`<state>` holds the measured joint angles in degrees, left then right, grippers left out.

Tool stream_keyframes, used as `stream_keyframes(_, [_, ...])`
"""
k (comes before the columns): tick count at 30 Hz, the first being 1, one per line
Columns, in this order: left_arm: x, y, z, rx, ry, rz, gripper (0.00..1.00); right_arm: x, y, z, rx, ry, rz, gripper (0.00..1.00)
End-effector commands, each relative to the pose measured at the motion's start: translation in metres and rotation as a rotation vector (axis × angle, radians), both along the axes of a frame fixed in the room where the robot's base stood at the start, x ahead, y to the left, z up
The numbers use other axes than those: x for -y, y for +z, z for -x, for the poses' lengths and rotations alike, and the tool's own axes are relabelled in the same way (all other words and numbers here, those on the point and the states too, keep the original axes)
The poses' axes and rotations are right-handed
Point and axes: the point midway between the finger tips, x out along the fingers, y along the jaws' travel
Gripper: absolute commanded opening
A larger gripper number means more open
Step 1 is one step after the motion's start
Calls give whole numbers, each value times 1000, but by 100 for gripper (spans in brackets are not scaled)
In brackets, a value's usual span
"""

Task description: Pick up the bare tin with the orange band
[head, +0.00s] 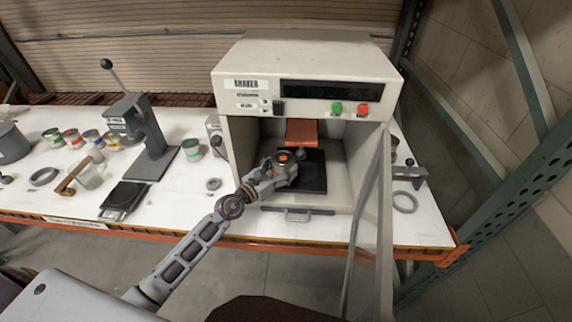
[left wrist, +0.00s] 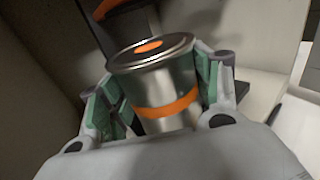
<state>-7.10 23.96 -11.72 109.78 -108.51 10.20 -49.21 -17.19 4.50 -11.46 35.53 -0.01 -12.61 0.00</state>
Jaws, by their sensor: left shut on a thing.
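The bare tin with the orange band (left wrist: 165,85) is a silver metal can with an orange spot on its lid, seen in the left wrist view. My left gripper (left wrist: 160,98) is shut on it, with a green-padded finger on each side. In the head view the tin (head: 284,157) shows its lid and orange spot inside the open shaker (head: 308,65), above the black plate (head: 313,181). My left gripper (head: 278,172) reaches in from the front left. I cannot tell whether the tin touches the plate. My right gripper is not in view.
The shaker's clear door (head: 370,225) stands open at the right. An orange part (head: 301,131) hangs above the plate. Left of the shaker are a lever press (head: 148,140), a black-topped scale (head: 124,198), a jug (head: 87,173) and several colored tins (head: 73,138).

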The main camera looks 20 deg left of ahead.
Motion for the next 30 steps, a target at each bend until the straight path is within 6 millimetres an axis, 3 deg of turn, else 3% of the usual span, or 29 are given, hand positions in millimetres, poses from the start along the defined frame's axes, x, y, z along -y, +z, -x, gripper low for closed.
stream_keyframes(30, [-27,-1,55,0,1,-1,17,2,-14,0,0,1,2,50])
